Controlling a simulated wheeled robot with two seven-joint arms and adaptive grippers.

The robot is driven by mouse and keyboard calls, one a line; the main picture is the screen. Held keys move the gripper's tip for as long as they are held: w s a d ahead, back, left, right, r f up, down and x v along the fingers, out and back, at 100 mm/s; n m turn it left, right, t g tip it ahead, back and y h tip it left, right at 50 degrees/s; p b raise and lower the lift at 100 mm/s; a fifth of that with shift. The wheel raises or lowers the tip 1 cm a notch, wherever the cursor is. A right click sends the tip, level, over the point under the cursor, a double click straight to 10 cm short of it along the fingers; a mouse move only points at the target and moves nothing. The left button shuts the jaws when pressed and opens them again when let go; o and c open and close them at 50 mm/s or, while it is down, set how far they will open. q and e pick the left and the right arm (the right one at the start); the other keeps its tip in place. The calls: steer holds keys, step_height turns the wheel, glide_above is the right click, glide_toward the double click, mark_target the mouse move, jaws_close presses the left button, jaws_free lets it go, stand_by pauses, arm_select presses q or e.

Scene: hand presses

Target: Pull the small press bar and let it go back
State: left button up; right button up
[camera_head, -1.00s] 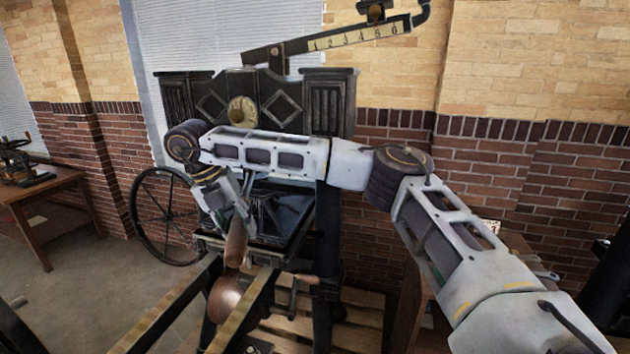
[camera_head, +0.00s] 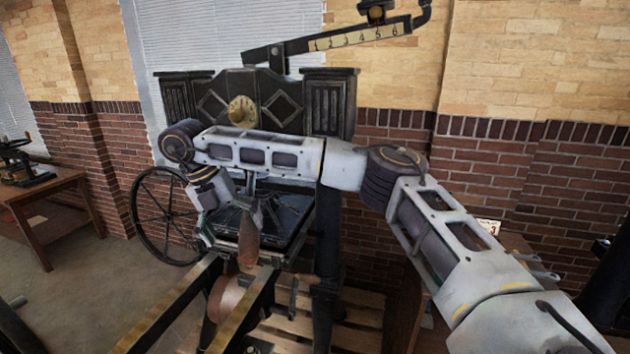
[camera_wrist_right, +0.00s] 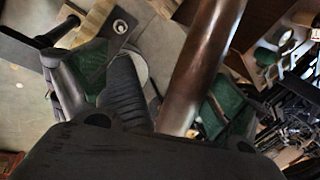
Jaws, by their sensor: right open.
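The press bar ends in a dark brown wooden handle (camera_head: 247,248), in front of the press bed in the head view. My right gripper (camera_head: 226,238) is at this handle, pointing down, with its fingers partly hard to make out. In the right wrist view, the round brown bar (camera_wrist_right: 203,62) runs between the two green-padded fingers of the open gripper (camera_wrist_right: 150,85), closer to the right-hand finger. I cannot tell whether it touches that finger. My left gripper is not in view.
The black press (camera_head: 330,105) stands behind my right arm, with a numbered scale arm (camera_head: 360,36) on top. Rails (camera_head: 160,312) reach toward me below. A spoked wheel (camera_head: 137,216) is at its left, and a wooden table (camera_head: 62,187) stands further left.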

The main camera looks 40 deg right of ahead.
stand_by(0.3)
steer(key=s+a+r, duration=0.1)
steer(key=a+r, duration=0.2)
steer(key=r, duration=0.4)
steer(key=shift+s+a, duration=0.2)
steer(key=shift+s, duration=0.2)
steer(key=shift+r, duration=0.1)
steer(key=s+a+r, duration=0.2)
steer(key=s+a, duration=0.1)
steer(key=s, duration=0.5)
steer(key=s+a+r, duration=0.3)
steer(key=s, duration=0.5)
steer(key=shift+w+a, duration=0.1)
steer(key=shift+a, duration=0.05)
